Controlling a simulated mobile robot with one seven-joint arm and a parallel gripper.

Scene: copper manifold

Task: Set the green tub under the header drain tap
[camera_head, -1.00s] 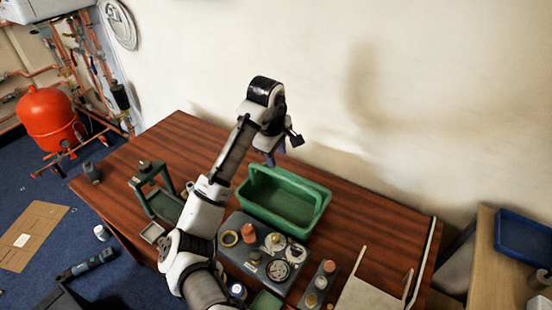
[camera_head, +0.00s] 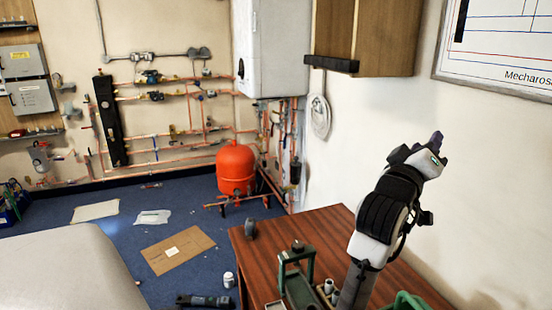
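The green tub (camera_head: 408,301) shows only as a piece of its rim and handle at the bottom edge, on the right part of the wooden table; the rest is cut off. My gripper (camera_head: 440,150) is raised above the table, pointing up and right near the wall, well apart from the tub. Its dark fingers are small, and whether they are open is unclear. Nothing visible is held in it. Copper pipework with valves (camera_head: 155,95) runs along the far wall. I cannot single out the header drain tap there.
The wooden table (camera_head: 262,268) carries a green press-like stand (camera_head: 296,272) and small cups. A red vessel (camera_head: 236,168) stands by the corner pipes. Cardboard (camera_head: 178,248) and light sheets lie on the blue floor. A pale rounded surface (camera_head: 65,270) fills the lower left.

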